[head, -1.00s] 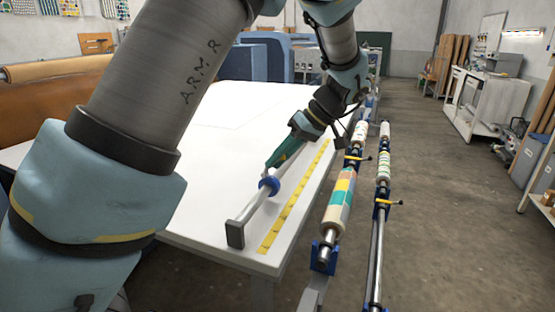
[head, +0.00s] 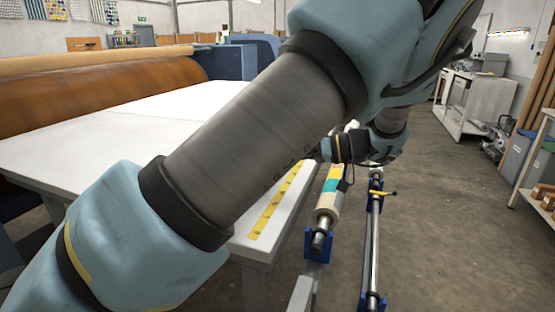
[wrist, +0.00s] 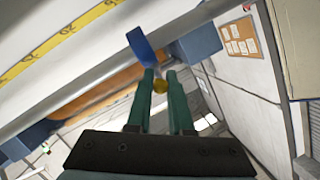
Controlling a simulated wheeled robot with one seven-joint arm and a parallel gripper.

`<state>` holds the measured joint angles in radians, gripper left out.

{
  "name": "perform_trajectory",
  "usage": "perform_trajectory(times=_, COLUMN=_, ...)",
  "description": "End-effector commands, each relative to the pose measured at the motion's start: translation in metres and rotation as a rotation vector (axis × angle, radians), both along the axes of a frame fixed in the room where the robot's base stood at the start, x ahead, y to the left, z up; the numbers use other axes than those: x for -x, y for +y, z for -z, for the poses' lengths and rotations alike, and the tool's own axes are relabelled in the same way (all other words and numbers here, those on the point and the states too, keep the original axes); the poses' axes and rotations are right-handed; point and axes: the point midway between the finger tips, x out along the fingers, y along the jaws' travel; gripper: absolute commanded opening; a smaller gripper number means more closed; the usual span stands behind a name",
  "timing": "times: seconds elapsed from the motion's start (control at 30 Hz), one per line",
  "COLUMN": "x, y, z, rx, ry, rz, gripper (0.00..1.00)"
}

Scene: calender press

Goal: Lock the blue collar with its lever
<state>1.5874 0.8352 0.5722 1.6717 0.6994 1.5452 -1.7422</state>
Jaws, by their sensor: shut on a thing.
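My gripper (wrist: 160,74) shows in the wrist view with its two green fingers close together. A small round yellow knob (wrist: 160,86), seemingly the end of the lever, sits between the fingers near their tips. A flat blue piece (wrist: 143,46) stands just beyond the left fingertip; it looks like part of the blue collar, but I cannot tell if they touch. In the head view my wrist is low beside the table at the rollers, and the fingers are hidden. I cannot tell the lever's angle or whether the collar is closed.
A white table (head: 60,160) with a yellow measuring strip (head: 275,205) lies to the left. A patterned roller (head: 329,200) rests on a blue support (head: 318,243). Beside it runs a bare shaft (head: 371,245) with a yellow lever (head: 383,193).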

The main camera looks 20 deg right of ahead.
Motion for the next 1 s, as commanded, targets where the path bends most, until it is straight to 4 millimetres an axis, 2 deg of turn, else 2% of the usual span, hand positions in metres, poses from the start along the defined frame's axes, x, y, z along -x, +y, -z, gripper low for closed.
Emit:
perform_trajectory(times=0.5, x=0.0010, y=0.0004, z=0.0028, rx=-0.015, ry=-0.010, rz=-0.002, gripper=0.00)
perform_trajectory(times=0.53, x=0.0010, y=0.0004, z=0.0028, rx=-0.015, ry=-0.010, rz=-0.002, gripper=0.22)
perform_trajectory(times=0.73, x=0.0007, y=0.0003, z=0.0023, rx=-0.016, ry=-0.011, rz=-0.002, gripper=0.44)
perform_trajectory(times=1.0, x=0.0007, y=-0.0005, z=0.0019, rx=-0.015, ry=-0.012, rz=-0.001, gripper=0.45)
